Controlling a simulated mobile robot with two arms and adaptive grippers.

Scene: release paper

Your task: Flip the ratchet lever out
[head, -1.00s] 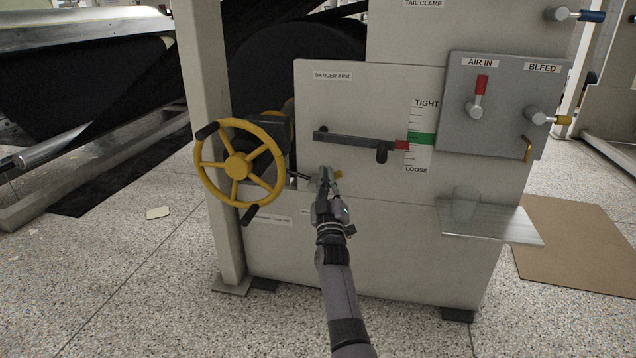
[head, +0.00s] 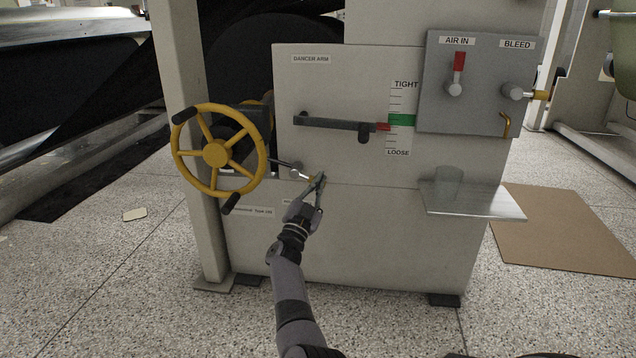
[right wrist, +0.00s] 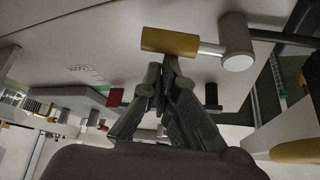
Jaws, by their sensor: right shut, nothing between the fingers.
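The ratchet lever has a small yellow grip (head: 313,177) on a thin metal rod. The rod runs from a round grey hub (head: 297,168) on the machine's front, right of the yellow handwheel (head: 215,153). In the right wrist view the yellow grip (right wrist: 168,41) lies across the picture, joined by its rod to the hub (right wrist: 237,45). My right gripper (head: 321,180) is shut and empty, with its fingertips close by the yellow grip. In the right wrist view the closed fingertips (right wrist: 166,66) are just below the grip; I cannot tell whether they touch it. My left gripper is not in view.
Above the lever is the dancer arm (head: 335,124) with its tight/loose scale. A clear shelf (head: 480,203) juts out on the right, with a cup (head: 447,182) on it. A grey valve panel (head: 430,115) is above the shelf. The floor in front is open.

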